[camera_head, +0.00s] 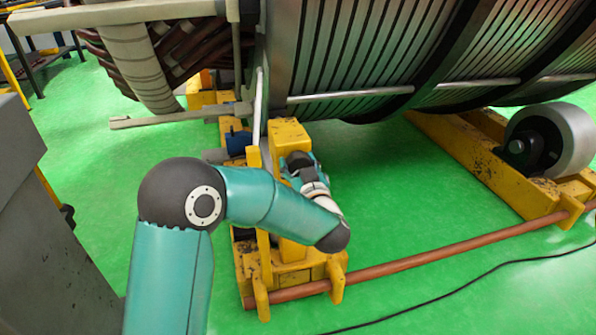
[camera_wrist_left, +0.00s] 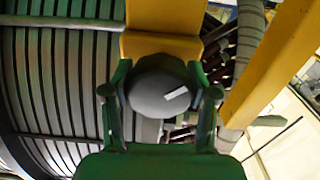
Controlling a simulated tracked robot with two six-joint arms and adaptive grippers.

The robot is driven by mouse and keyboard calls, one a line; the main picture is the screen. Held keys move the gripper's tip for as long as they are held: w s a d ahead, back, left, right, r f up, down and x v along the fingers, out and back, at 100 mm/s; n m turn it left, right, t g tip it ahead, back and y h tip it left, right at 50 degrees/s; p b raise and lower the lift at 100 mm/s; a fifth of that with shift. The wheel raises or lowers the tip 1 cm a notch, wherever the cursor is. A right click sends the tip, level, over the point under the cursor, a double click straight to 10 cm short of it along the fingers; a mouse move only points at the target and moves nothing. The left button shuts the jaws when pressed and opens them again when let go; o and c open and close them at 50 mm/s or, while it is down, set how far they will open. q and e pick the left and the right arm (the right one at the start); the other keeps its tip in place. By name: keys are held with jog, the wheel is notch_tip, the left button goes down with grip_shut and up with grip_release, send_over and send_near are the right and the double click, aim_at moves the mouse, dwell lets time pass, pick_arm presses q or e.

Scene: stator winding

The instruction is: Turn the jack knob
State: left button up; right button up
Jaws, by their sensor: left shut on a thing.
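The jack knob (camera_wrist_left: 160,92) is a dark grey round knob with a white mark on its face, in the middle of the left wrist view. My left gripper (camera_wrist_left: 159,76) has its two green fingers on either side of the knob and is shut on it. In the head view my left arm reaches in from the lower left, and the left gripper (camera_head: 297,165) is at the yellow jack stand (camera_head: 289,137). The knob is hidden there behind my gripper and wrist. My right gripper is not in view.
The large ribbed stator (camera_head: 350,45) rises above the yellow stand. A yellow beam with a grey roller (camera_head: 575,140) stands at the right. A brown rod (camera_head: 430,258) runs low across the front, and a black cable (camera_head: 470,278) lies on the open green floor.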

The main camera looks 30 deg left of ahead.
pick_arm(q)
jog(key=n+b, duration=0.1)
jog(key=n, duration=0.1)
jog(key=n+b, duration=0.3)
jog(key=shift+f+n, duration=0.25)
jog(key=shift+n, duration=0.05)
jog(key=n+b, duration=0.2)
jog(key=n, duration=0.1)
jog(key=shift+n, duration=0.3)
jog(key=n, duration=0.3)
jog(key=shift+r+n, duration=0.1)
jog(key=shift+n, duration=0.2)
jog(key=n, duration=1.2)
jog(key=shift+n+b, duration=0.3)
jog(key=shift+n, duration=0.1)
jog(key=n, duration=1.2)
jog(key=shift+s+n, duration=0.1)
jog(key=shift+n, duration=0.2)
jog(key=n, duration=0.5)
jog(key=shift+n, duration=0.3)
